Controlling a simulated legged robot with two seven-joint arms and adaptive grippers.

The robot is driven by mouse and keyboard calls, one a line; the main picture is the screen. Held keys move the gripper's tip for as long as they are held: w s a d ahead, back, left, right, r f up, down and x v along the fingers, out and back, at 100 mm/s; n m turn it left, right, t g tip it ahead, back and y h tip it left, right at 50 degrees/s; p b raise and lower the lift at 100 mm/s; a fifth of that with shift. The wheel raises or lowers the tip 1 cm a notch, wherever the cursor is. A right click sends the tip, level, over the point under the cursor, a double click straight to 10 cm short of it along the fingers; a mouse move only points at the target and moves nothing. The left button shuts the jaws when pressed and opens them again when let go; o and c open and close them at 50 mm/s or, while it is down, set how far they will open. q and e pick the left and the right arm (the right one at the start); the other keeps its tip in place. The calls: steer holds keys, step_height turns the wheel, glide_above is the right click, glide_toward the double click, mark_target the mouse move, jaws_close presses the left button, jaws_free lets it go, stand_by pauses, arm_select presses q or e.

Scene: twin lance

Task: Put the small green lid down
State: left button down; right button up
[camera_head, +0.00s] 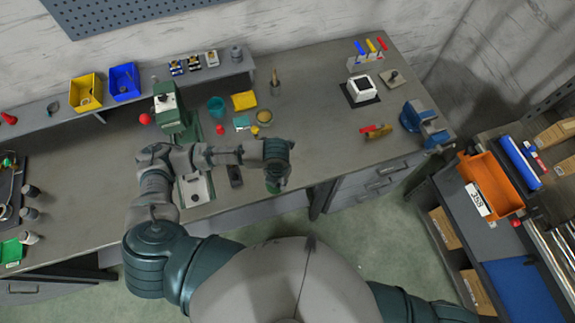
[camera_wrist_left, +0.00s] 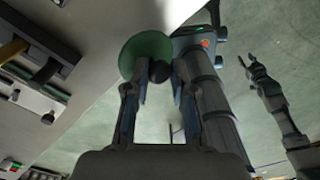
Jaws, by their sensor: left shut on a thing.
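The small green lid is a round disc (camera_wrist_left: 142,50) with a dark knob, seen in the left wrist view at the fingertips. My left gripper (camera_wrist_left: 158,75) is shut on the knob. In the head view my left gripper (camera_head: 278,172) hangs by the front edge of the grey workbench (camera_head: 310,140), and only a sliver of green lid (camera_head: 271,188) shows below it.
A teal cup (camera_head: 216,105), a yellow tray (camera_head: 244,100) and a round yellowish dish (camera_head: 264,116) stand on the bench behind the arm. A green machine (camera_head: 178,118) stands to their left. A blue vise (camera_head: 425,120) sits at the right end.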

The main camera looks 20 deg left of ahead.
arm_select(q)
steer(key=w, duration=0.2)
steer(key=w+d, duration=0.1)
steer(key=w, duration=0.5)
steer(key=shift+d+f+p, duration=0.2)
steer(key=shift+f+p, duration=0.1)
steer(key=shift+p, duration=0.05)
steer(key=shift+w+d, duration=0.1)
steer(key=shift+w, duration=0.1)
steer(key=shift+f, duration=0.3)
steer(key=shift+a+f+p, duration=0.2)
steer(key=shift+f+p, duration=0.1)
steer(key=shift+f, duration=0.85)
steer(key=shift+a+f, duration=0.15)
steer(key=shift+f, duration=0.25)
steer(key=c, duration=1)
jaws_free()
steer(key=shift+d, duration=0.2)
